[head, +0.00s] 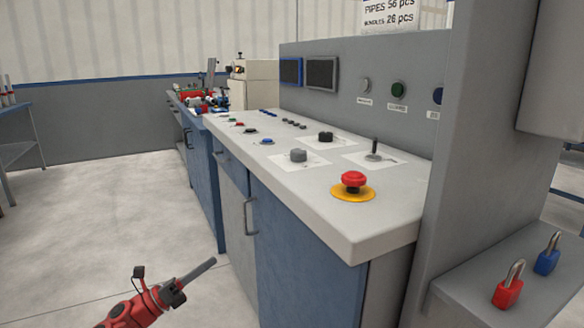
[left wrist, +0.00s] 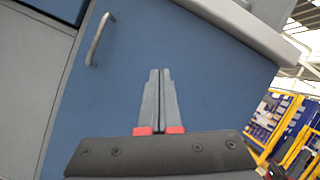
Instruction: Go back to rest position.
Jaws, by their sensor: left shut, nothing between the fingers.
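My left gripper (head: 198,272) shows at the bottom of the head view, red and black with grey fingers, in front of the console's lower cabinets. Its fingers point up and to the right. In the left wrist view the two fingers (left wrist: 159,100) are together with nothing between them. They face a blue cabinet door (left wrist: 205,75). It appears apart from the door in the head view. My right gripper is in neither view.
A control console (head: 310,170) with a red emergency button (head: 353,181) and several knobs stands right of the gripper. Two padlocks, red (head: 508,292) and blue (head: 546,259), sit on a grey ledge at the right. Open floor (head: 100,210) lies to the left.

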